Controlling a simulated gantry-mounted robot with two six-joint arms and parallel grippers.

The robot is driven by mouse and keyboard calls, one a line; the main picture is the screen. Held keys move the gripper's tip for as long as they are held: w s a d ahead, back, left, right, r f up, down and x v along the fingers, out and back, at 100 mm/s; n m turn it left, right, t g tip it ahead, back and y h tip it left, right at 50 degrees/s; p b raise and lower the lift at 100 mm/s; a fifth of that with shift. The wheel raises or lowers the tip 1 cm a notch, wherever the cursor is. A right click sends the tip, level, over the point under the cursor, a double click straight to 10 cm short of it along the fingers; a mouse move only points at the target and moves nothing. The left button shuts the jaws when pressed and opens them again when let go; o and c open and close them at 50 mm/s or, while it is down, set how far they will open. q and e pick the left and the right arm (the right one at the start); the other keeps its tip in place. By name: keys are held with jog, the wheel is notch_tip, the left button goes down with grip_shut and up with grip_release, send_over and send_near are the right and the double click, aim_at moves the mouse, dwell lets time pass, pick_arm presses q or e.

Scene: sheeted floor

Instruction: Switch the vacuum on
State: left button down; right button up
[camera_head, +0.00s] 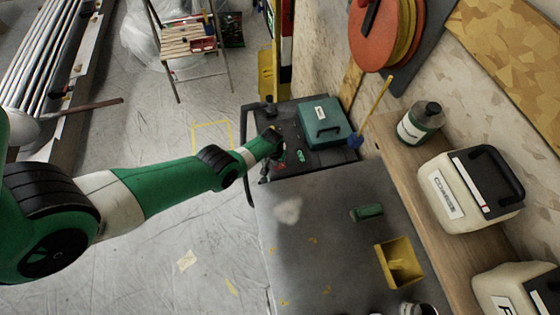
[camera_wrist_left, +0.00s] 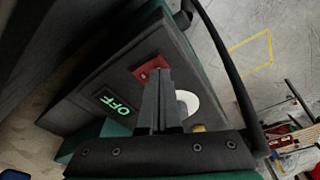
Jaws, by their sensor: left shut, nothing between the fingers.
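The vacuum (camera_head: 290,112) is a dark machine with a teal-green box on its top, standing against the wall in the head view. In the left wrist view its dark sloped panel (camera_wrist_left: 95,75) carries a lit green display reading OFF (camera_wrist_left: 117,103), a red switch (camera_wrist_left: 150,68) and a round white part (camera_wrist_left: 188,101). My left gripper (camera_head: 273,138) is over the panel in the head view. Its fingers (camera_wrist_left: 158,82) are shut and empty, with the tips right at the red switch and partly covering it. I cannot tell whether they touch it. My right gripper is not in view.
A wooden shelf (camera_head: 405,165) with canisters runs along the wall. The sheeted floor at left is mostly clear.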

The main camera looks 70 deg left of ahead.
pick_arm(q)
jog(key=shift+f+b, duration=0.5)
jog(key=shift+f, duration=0.05)
jog(key=shift+r, duration=0.1)
notch_tip(320, 180, up, 7)
jog(key=p, duration=0.7)
dwell(0.3)
